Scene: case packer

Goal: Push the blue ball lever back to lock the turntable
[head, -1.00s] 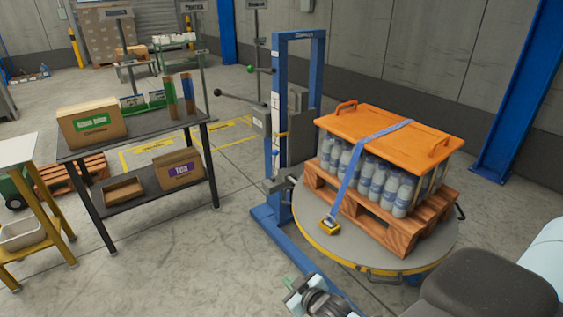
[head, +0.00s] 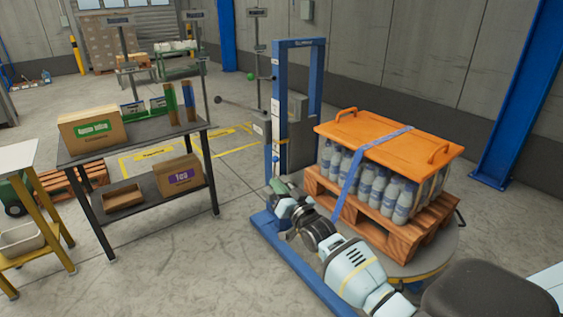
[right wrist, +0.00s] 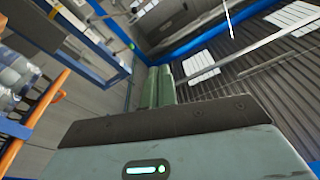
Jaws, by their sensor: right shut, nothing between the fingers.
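The turntable (head: 444,250) carries a wooden pallet (head: 395,228) with strapped water bottles under an orange lid. My right arm covers its front left part. No blue ball lever can be made out in either view. My right gripper (head: 279,187) is at the foot of the blue mast, left of the pallet. In the right wrist view its green fingers (right wrist: 158,88) are together with nothing between them. Whether it touches anything there I cannot tell. My left gripper is not in view.
The blue mast (head: 276,120) stands behind the gripper. A lever with a dark ball (head: 217,100) and a green ball (head: 250,77) show left of it. A dark table (head: 140,138) with boxes stands at left. The floor between is clear.

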